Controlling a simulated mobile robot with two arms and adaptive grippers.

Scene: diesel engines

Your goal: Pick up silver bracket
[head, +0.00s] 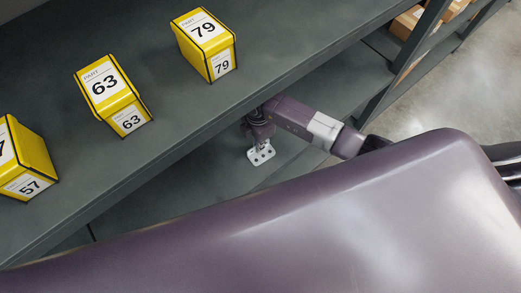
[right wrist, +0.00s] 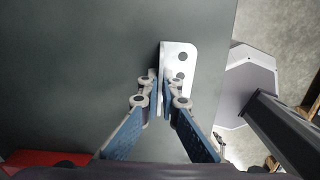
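The silver bracket (head: 262,152) is a small bright metal angle piece with holes, on the lower grey shelf in the head view. In the right wrist view the silver bracket (right wrist: 181,62) shows its flat holed plate and a thin upright flange. My right gripper (head: 258,128) reaches down over it from above; in the right wrist view its fingertips (right wrist: 161,98) are close together with the flange between them. The bracket appears to be at shelf level. The fingertips hide the near part of the flange. My left gripper is not in view.
The upper shelf (head: 150,165) overhangs close to my right arm. It carries yellow part boxes numbered 79 (head: 204,44), 63 (head: 112,95) and 57 (head: 25,160). A dark shelf post (head: 408,62) stands right of the arm. The lower shelf around the bracket looks clear.

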